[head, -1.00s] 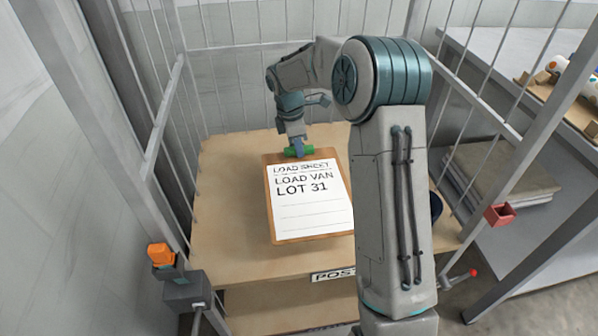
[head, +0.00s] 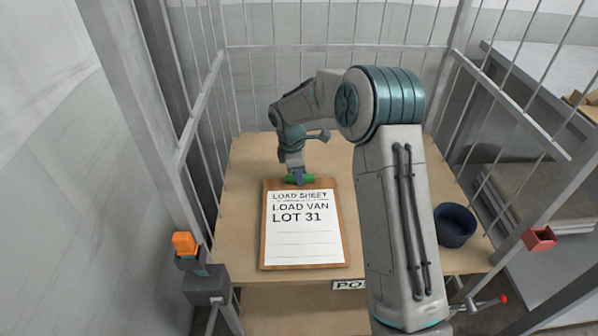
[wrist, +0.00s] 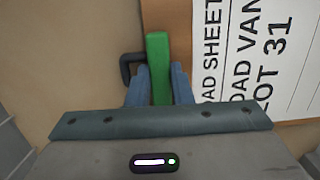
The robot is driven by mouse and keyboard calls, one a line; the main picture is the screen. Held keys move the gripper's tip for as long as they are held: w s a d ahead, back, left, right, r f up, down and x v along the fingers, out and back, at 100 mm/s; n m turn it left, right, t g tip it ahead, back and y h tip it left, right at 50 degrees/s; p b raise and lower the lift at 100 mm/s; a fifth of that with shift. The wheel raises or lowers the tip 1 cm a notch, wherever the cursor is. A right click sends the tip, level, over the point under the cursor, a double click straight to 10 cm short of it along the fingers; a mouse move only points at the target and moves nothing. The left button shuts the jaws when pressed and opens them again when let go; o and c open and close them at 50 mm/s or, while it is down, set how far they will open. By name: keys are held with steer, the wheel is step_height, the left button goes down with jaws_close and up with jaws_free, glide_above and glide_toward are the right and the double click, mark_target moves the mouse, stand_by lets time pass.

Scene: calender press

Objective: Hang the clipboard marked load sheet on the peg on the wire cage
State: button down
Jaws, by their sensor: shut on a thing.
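The clipboard (head: 305,240) is a brown board with a white sheet reading "LOAD SHEET, LOAD VAN, LOT 31". It appears above a wooden table top, and I cannot tell the gap beneath it. My gripper (head: 299,178) is shut on the green grip at the clipboard's top edge. In the wrist view, the blue fingers (wrist: 160,88) close on the green bar (wrist: 158,60), with a dark loop (wrist: 129,68) beside it. The clipboard (wrist: 180,50) shows at right there. The wire cage (head: 335,45) surrounds the table; I cannot make out its peg.
The table top (head: 245,215) has a dark blue bowl (head: 455,224) at right, close to my arm. An orange-topped grey device (head: 184,243) is on the left post. A red bracket (head: 540,238) and a red-knobbed lever (head: 503,299) are at right. A grey bench (head: 560,60) stands beyond the cage.

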steer(key=shift+f, duration=0.1)
steer(key=shift+f, duration=0.25)
steer(key=c, duration=1.3)
jaws_free()
steer(key=shift+b, duration=0.4)
